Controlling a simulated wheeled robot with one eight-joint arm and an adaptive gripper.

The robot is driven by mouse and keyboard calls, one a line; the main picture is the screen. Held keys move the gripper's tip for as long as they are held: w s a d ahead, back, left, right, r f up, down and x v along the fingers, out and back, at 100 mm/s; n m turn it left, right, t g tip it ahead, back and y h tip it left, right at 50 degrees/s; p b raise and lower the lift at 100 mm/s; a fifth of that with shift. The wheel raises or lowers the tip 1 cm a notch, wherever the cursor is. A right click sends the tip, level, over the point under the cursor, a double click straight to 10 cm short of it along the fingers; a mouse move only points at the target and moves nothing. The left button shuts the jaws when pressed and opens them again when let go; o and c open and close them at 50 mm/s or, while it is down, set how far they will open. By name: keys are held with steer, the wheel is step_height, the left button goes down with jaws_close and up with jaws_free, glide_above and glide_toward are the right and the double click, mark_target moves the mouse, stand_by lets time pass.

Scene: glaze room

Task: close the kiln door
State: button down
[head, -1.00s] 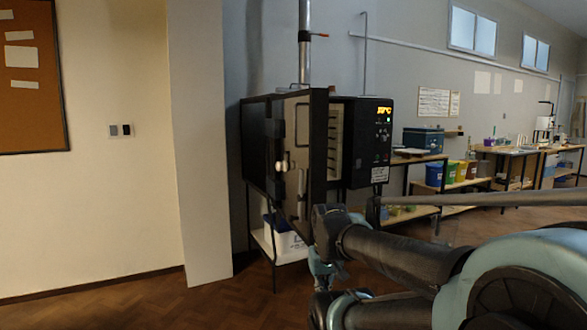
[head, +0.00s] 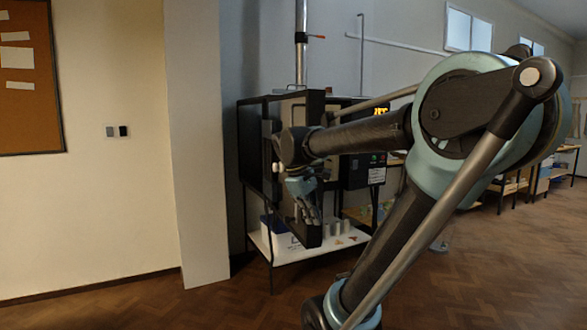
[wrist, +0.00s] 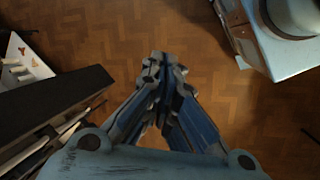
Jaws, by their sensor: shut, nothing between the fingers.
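The kiln (head: 254,150) is a dark box on a stand. Its black door (head: 315,120) stands open, swung out toward me, with its edge facing my camera. In the head view my gripper (head: 312,215) hangs fingers down in front of the door's lower part and hides some of it; I cannot tell whether they touch. In the wrist view the fingers of my gripper (wrist: 160,65) are together and empty. A thick dark bar, seemingly the door (wrist: 50,105), lies to their left with a gap between.
A white lower shelf (head: 290,262) under the kiln holds a blue-and-white box (head: 278,232) and small pieces. A control panel (head: 378,160) is partly behind my arm. Worktables stand at the right. The wooden floor (head: 130,305) in front is clear.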

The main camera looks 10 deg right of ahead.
steer(key=w+a+r+n+h, duration=0.3)
steer(key=w+a+r+n, duration=0.3)
steer(key=w+r, duration=0.4)
steer(key=w+a+r+n+h, duration=0.3)
steer(key=w+a+r+n, duration=0.35)
steer(key=w, duration=0.55)
steer(key=w+d+f+m, duration=0.1)
steer(key=d+f, duration=0.3)
steer(key=d, duration=0.6)
steer(key=shift+w+d+f+t, duration=0.35)
steer(key=shift+w+d+t, duration=0.05)
steer(key=shift+w, duration=0.1)
